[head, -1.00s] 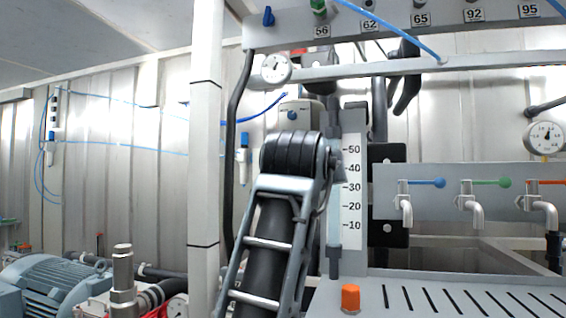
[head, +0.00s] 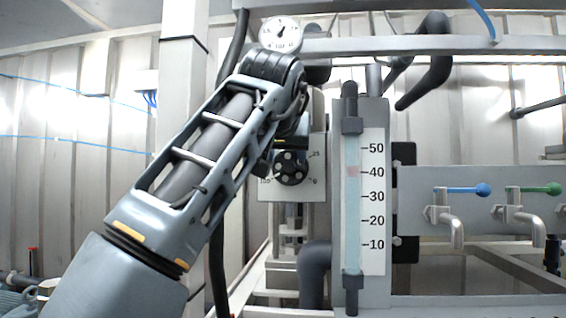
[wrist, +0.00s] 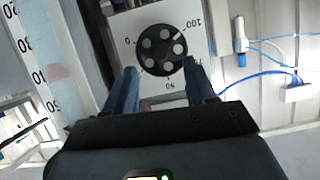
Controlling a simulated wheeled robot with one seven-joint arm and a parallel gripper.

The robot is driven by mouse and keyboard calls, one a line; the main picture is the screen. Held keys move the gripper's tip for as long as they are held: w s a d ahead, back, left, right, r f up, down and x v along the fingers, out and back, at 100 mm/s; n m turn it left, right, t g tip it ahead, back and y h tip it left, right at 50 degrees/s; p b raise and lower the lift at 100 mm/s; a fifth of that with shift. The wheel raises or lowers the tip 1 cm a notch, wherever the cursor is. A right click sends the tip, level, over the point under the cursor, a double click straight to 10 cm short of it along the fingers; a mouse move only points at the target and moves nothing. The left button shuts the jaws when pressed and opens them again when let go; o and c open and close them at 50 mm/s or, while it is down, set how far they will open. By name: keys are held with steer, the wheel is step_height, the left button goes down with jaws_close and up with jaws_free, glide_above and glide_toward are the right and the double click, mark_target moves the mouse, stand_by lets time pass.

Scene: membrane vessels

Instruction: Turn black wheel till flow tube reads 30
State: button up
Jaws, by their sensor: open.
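The black wheel (head: 291,168) sits on a pale plate with a printed scale, left of the flow tube. It also shows in the wrist view (wrist: 161,50), with round holes in its face. The flow tube (head: 352,220) stands upright beside a scale marked 10 to 50. Its pinkish float (head: 352,171) sits near 40. In the wrist view my gripper (wrist: 161,72) is open, with one blue-grey finger on each side of the wheel's near edge. I cannot tell whether the fingers touch it. In the head view my arm hides most of the gripper.
A round gauge (head: 280,35) is above the wheel, by a horizontal rail. A thick black hose (head: 428,70) curves at upper right. Taps with blue (head: 482,190) and green (head: 540,188) handles stick out on the right. A dark pipe (head: 314,275) rises below the wheel.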

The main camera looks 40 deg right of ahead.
mark_target(289, 168)
steer(key=shift+p+x, duration=0.55)
steer(key=shift+x, duration=2.2)
steer(key=shift+c, duration=0.3)
jaws_close()
